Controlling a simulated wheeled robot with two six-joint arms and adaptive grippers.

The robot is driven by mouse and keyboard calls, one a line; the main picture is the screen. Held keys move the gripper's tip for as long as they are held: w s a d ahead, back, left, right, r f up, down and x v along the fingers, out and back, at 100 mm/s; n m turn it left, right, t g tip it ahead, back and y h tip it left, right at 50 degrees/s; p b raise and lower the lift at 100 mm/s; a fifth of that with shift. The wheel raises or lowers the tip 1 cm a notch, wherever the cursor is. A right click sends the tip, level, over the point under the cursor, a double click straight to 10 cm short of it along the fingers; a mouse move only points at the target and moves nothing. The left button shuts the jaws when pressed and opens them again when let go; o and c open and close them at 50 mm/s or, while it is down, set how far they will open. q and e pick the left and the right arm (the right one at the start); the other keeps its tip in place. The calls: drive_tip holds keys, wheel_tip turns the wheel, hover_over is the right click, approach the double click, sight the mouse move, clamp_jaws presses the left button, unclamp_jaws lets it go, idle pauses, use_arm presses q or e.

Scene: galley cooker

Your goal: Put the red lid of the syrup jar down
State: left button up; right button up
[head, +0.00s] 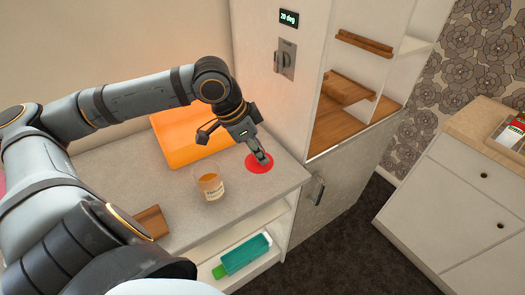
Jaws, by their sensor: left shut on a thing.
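The red lid (254,165) is a flat round disc at the right end of the grey counter, beside the tall cabinet. My left gripper (262,157) is shut on the lid from above. The lid is at or very near the counter surface; I cannot tell whether it touches. The syrup jar (210,184) stands upright and open on the counter, left of the lid, with amber syrup inside and a pale label. My right gripper is not in view.
An orange tray (185,138) lies behind the jar. A wooden block (151,222) is at the counter's left front. A green bottle (243,256) lies on the shelf below. The tall cabinet (300,75) borders the counter's right side. Bare counter (220,222) lies in front of the jar.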

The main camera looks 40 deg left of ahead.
use_arm(q)
drive_tip(key=shift+w+p, duration=0.2)
drive_tip(key=shift+p, duration=0.5)
drive_tip(key=shift+w+a+f, duration=0.15)
drive_tip(key=shift+w+f, duration=0.15)
drive_tip(key=shift+f, duration=0.2)
drive_tip(key=shift+w+a+f, duration=0.15)
drive_tip(key=shift+w+f, duration=0.15)
drive_tip(key=shift+f, duration=0.2)
drive_tip(key=shift+w+f, duration=0.15)
drive_tip(key=shift+f, duration=0.15)
drive_tip(key=shift+w+a+f, duration=0.3)
drive_tip(key=shift+w+f, duration=0.25)
drive_tip(key=shift+f, duration=0.15)
drive_tip(key=shift+w+a+f, duration=0.1)
drive_tip(key=shift+w+f, duration=0.05)
drive_tip(key=shift+f, duration=0.8)
drive_tip(key=shift+w+f, duration=0.1)
drive_tip(key=shift+f, duration=0.85)
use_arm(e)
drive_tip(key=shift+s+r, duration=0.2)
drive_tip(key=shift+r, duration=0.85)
use_arm(q)
drive_tip(key=shift+f, duration=0.15)
drive_tip(key=o, duration=1)
drive_tip(key=shift+c, duration=0.2)
